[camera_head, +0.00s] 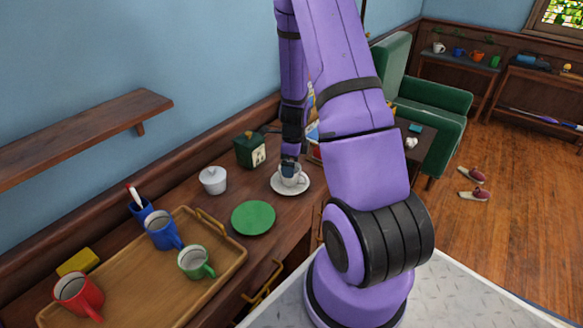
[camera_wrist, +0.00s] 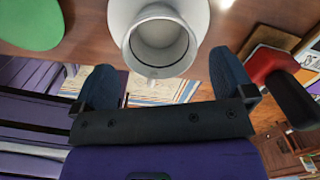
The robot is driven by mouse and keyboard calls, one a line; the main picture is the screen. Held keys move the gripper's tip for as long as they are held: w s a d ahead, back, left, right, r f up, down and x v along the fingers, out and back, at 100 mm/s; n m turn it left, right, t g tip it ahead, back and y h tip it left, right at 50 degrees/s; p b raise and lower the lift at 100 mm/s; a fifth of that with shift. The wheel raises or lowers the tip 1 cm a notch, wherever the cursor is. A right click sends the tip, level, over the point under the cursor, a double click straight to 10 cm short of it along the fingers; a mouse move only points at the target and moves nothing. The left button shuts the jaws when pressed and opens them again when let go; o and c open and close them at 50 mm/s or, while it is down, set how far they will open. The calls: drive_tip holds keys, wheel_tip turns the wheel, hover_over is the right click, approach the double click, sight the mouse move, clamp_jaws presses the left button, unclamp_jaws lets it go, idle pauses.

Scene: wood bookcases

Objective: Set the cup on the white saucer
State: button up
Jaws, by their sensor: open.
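The white cup (camera_head: 297,180) stands upright on the white saucer (camera_head: 276,184) on the wooden desk top. In the wrist view the cup (camera_wrist: 158,42) is seen from above, empty, with the saucer (camera_wrist: 201,14) behind and around it. My gripper (camera_head: 289,164) is over the cup in the head view and hides part of it. In the wrist view my gripper (camera_wrist: 164,78) is open, its two blue fingers well apart, with nothing between the tips and the cup just beyond them.
A wooden tray (camera_head: 150,285) holds red, blue and green mugs. A wall shelf (camera_head: 85,138) juts out at left. A green armchair (camera_head: 435,95) stands beyond.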

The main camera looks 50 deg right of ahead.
drive_tip(key=s+a+r+n+t, duration=0.1)
drive_tip(key=a+r+n, duration=0.4)
drive_tip(key=r, duration=0.4)
drive_tip(key=s+a+r+n+t+y, duration=0.1)
drive_tip(key=a+r+n, duration=0.3)
drive_tip(key=r, duration=0.5)
drive_tip(key=s+a+r+n, duration=0.1)
drive_tip(key=a+r+n, duration=0.4)
drive_tip(key=r, duration=0.4)
drive_tip(key=s+a+r+n+t, duration=0.1)
drive_tip(key=s+a+r+n, duration=0.3)
drive_tip(key=s+r+n, duration=0.2)
drive_tip(key=s+a+r+n+t+h, duration=0.1)
drive_tip(key=s+a+r+n, duration=0.4)
drive_tip(key=s+n, duration=0.4)
drive_tip(key=shift+s+a+r+n+t, duration=0.2)
drive_tip(key=shift+s+r+n+t, duration=0.1)
drive_tip(key=shift+r+n, duration=0.1)
